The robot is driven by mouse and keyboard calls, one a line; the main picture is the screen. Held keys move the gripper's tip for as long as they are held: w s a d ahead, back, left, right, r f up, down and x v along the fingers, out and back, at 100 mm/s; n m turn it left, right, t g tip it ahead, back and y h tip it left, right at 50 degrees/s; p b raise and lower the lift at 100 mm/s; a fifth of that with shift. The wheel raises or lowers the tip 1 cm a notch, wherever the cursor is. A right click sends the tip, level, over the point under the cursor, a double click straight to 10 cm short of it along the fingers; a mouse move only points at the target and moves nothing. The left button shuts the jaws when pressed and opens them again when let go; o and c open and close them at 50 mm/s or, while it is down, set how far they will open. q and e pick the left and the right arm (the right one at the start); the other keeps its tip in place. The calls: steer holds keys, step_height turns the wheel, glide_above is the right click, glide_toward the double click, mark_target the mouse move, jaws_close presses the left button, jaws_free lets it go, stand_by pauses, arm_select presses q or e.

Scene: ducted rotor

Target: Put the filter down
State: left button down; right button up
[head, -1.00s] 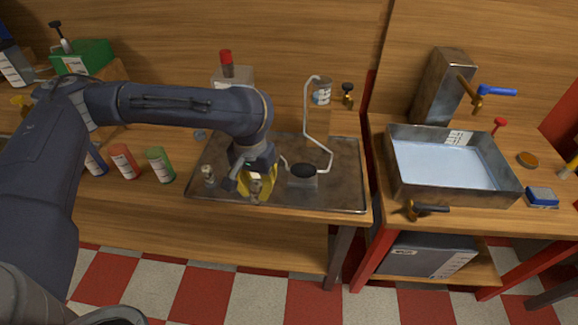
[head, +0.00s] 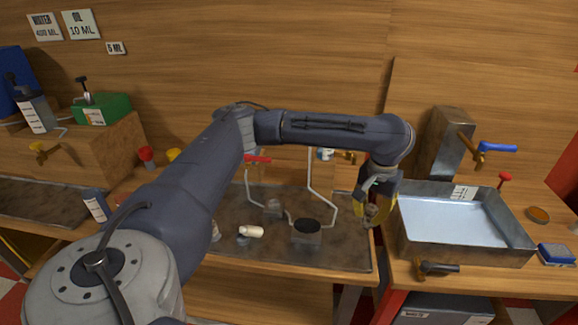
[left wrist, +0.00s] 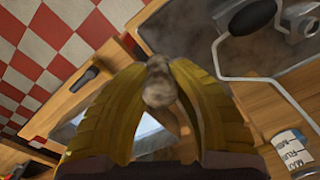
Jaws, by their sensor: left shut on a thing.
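My left gripper (head: 372,210) has yellow fingers and is shut on a small grey-brown lumpy piece, which I take to be the filter (left wrist: 160,85). In the left wrist view the piece sits between the fingertips, and its lower part is partly hidden. In the head view the gripper hangs in the air near the right end of the dark metal tray (head: 345,253), just left of the metal basin (head: 470,258). My right gripper is not in view.
The water-filled basin stands on the right bench, with a black-handled tap (head: 437,268) at its front. On the tray are a cream cylinder (head: 252,231) and a dark round-topped block (head: 306,232) near a bent white tube. A wooden block (head: 95,145) stands at left.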

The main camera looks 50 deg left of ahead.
arm_select(q)
steer(key=w+a+r+n, duration=0.25)
steer(key=w+a, duration=0.35)
steer(key=a, duration=0.3)
steer(key=w+a+r+n, duration=0.1)
steer(key=w+a+r, duration=0.2)
steer(key=w+a, duration=0.5)
steer(key=f+n, duration=0.2)
steer(key=f, duration=0.5)
steer(key=f+n, duration=0.3)
steer(key=f, duration=0.3)
steer(key=s+f+n, duration=0.1)
steer(key=f+n, duration=0.2)
steer(key=f, duration=0.4)
steer(key=shift+s+f+n+y, duration=0.1)
steer(key=shift+f+n+y, duration=0.2)
steer(key=shift+y, duration=0.1)
steer(key=shift+f, duration=0.15)
steer(key=c, duration=1.3)
jaws_free()
steer(key=shift+o, duration=0.2)
step_height(320, 180, up, 12)
steer(key=shift+s+d, duration=0.15)
steer(key=shift+d, duration=0.25)
